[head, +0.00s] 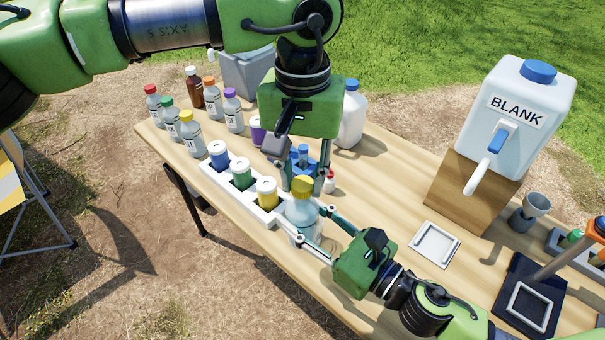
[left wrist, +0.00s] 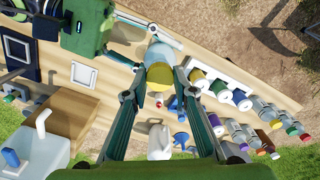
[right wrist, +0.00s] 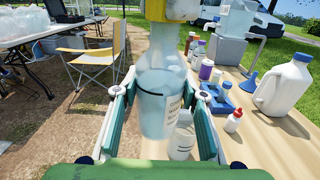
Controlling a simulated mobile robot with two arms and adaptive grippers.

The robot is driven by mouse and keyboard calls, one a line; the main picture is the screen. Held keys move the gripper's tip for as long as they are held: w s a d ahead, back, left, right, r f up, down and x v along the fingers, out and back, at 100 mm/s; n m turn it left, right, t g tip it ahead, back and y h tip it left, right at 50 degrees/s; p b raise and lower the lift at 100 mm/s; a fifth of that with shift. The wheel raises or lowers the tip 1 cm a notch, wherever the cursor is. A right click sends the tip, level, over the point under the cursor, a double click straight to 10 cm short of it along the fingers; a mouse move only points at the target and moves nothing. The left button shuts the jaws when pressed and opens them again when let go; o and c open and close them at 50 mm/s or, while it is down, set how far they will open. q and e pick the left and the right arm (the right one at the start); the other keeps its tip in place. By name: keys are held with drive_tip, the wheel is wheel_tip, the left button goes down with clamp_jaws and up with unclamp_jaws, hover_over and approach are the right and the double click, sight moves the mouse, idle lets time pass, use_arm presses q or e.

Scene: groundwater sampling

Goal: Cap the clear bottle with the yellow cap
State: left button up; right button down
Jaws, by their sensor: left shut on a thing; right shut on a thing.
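The bottle looks upright in the right wrist view (right wrist: 160,95). The yellow cap (head: 302,187) is right at the top of the bottle, over its mouth. My left gripper (head: 303,180) points down from above and is shut on the cap. In the left wrist view the cap (left wrist: 160,75) lies between my left fingertips, in line with the bottle. The bottle's threads are hidden, so I cannot tell how far the cap is seated.
A white rack (head: 225,192) with blue, green and yellow items stands just left of the bottle. Several capped sample bottles (head: 191,133) stand farther back left. A white jug (head: 352,118) is behind my left gripper. The BLANK container (head: 525,105) and a white tray (head: 435,245) are right.

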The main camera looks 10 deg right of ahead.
use_arm(q)
drive_tip(key=shift+f, duration=0.55)
drive_tip(key=m, duration=1)
drive_tip(key=o, duration=0.7)
drive_tip(key=shift+r, duration=2.25)
